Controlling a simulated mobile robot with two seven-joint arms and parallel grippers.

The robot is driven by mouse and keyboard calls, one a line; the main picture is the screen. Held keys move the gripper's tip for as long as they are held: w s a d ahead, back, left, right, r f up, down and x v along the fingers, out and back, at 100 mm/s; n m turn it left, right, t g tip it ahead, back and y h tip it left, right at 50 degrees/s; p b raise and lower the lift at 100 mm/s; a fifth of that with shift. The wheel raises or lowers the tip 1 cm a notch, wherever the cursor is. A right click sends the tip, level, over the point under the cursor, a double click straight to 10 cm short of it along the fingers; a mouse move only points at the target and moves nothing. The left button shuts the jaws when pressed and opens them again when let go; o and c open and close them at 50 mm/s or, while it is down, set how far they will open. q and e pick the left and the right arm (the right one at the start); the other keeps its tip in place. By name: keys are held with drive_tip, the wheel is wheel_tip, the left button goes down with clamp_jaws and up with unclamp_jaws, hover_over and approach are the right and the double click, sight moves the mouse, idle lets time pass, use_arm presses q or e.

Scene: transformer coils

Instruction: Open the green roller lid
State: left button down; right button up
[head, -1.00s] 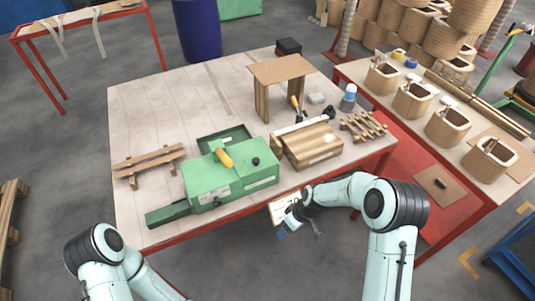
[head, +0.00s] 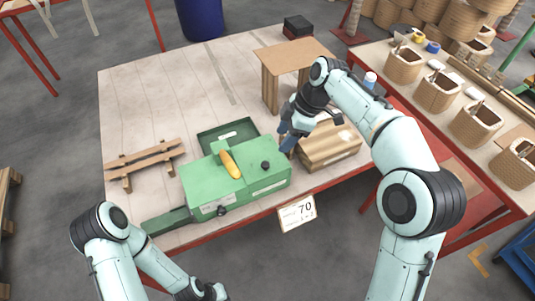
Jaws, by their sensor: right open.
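The green roller box (head: 215,188) stands on the table's front part. Its green lid (head: 253,165) appears down, with a yellow handle (head: 230,164) lying along the top and a black knob (head: 265,166) to the right. My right gripper (head: 286,144) is open, in the air near the back right corner of the box, apart from the handle and knob as far as I can see. My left gripper (head: 212,292) is low at the bottom edge, in front of the table and partly cut off; its jaws cannot be made out.
A green tray (head: 228,136) lies behind the box. A small wooden table (head: 293,54) stands farther back. Wooden slats (head: 145,158) lie at left. The table's back left is clear.

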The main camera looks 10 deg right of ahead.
sight(265, 164)
drive_tip(key=b+x, duration=0.1)
drive_tip(key=x, duration=1.1)
drive_tip(key=shift+d, duration=0.1)
use_arm(q)
drive_tip(key=shift+s+f, duration=0.6)
drive_tip(key=shift+f, duration=0.3)
use_arm(e)
drive_tip(key=shift+s, duration=0.1)
clamp_jaws()
use_arm(q)
drive_tip(key=shift+r, duration=0.1)
use_arm(e)
drive_tip(key=shift+r, duration=0.1)
